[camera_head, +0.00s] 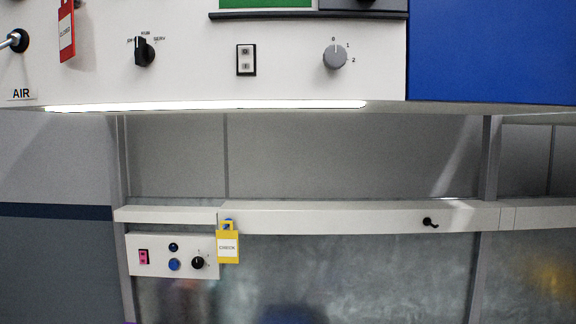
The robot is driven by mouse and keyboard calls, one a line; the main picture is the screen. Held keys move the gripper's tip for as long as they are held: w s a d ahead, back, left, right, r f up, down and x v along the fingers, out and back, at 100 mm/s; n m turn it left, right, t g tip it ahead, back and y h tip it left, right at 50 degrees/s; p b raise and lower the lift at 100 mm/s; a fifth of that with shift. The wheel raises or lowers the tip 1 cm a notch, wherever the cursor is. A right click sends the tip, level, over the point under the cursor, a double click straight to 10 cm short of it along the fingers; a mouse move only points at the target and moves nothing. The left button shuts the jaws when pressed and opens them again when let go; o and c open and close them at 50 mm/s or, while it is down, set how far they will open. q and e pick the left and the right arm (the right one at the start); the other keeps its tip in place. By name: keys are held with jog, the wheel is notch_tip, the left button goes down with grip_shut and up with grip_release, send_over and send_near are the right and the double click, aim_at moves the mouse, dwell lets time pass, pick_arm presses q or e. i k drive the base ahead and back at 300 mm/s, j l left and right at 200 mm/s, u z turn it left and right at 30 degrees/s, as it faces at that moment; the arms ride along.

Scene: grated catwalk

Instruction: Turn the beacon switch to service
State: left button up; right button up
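A black rotary switch (145,51) sits on the white upper panel at the top left. Small lettering around it seems to read OFF, RUN and SERV, with SERV at its upper right. Its raised handle stands nearly upright, and I cannot tell for certain which mark it points to. No label reading beacon is legible. Neither of my grippers is in view.
On the upper panel are a red tag (67,32), a rocker switch (246,60) and a grey 0-1-2 knob (335,57). A lower box (210,290) holds buttons and a small black knob (198,263). A yellow tag (228,246) hangs beside it.

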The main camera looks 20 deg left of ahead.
aim_at(144, 52)
jog(key=u, duration=1.15)
